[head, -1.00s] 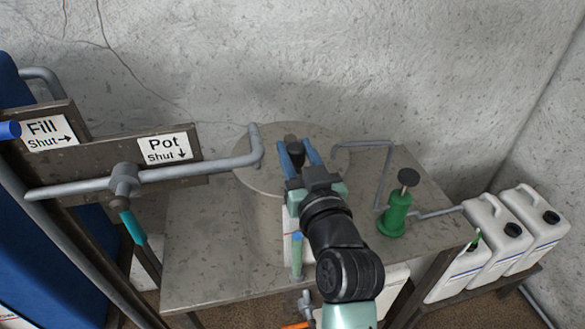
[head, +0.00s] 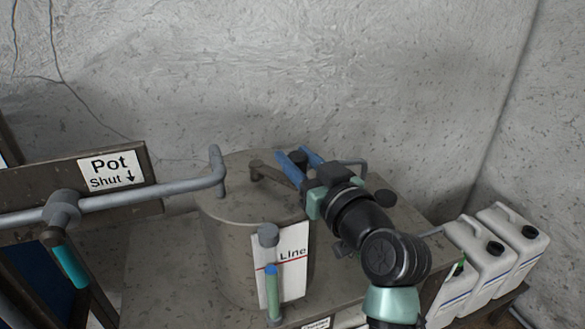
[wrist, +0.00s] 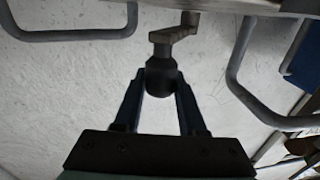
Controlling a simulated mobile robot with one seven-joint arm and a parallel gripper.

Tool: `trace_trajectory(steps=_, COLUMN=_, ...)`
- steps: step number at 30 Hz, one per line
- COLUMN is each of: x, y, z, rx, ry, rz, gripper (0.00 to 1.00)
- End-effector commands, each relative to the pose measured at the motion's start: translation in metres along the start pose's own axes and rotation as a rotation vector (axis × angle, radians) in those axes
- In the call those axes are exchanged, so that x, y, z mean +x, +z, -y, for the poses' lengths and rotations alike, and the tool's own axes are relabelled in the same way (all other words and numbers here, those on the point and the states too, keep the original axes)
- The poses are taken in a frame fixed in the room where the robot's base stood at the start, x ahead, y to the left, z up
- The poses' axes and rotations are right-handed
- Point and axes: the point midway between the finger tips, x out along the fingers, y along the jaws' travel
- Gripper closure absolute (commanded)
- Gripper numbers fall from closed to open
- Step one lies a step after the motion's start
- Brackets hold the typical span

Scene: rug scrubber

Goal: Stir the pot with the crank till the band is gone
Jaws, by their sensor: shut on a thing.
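The grey metal pot (head: 222,235) stands on the bench with its lid on. A dark crank (head: 272,174) lies across the lid, its arm pointing right from the hub. My gripper (head: 298,160) is shut on the crank's black knob (wrist: 161,77), with blue fingers on either side, over the lid's right part. The crank arm also shows in the wrist view (wrist: 170,38).
A valve with a teal handle (head: 71,266) hangs at left. White jugs (head: 512,238) stand at right. My arm hides much of the bench's right side.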

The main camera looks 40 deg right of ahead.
Motion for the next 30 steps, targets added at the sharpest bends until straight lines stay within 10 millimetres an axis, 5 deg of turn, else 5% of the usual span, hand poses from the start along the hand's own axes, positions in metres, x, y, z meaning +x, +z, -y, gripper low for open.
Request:
trace_trajectory(steps=15, x=0.0005, y=0.0027, z=-0.0018, rx=0.003, ry=-0.018, rz=0.007, gripper=1.00)
trace_trajectory(steps=16, x=0.0005, y=0.0027, z=-0.0017, rx=0.003, ry=-0.018, rz=0.007, gripper=0.56)
trace_trajectory(steps=20, x=0.0006, y=0.0023, z=-0.0013, rx=0.003, ry=-0.019, rz=0.006, gripper=0.33)
trace_trajectory(steps=30, x=-0.0007, y=0.0013, z=-0.0008, rx=0.001, ry=-0.019, rz=0.003, gripper=0.30)
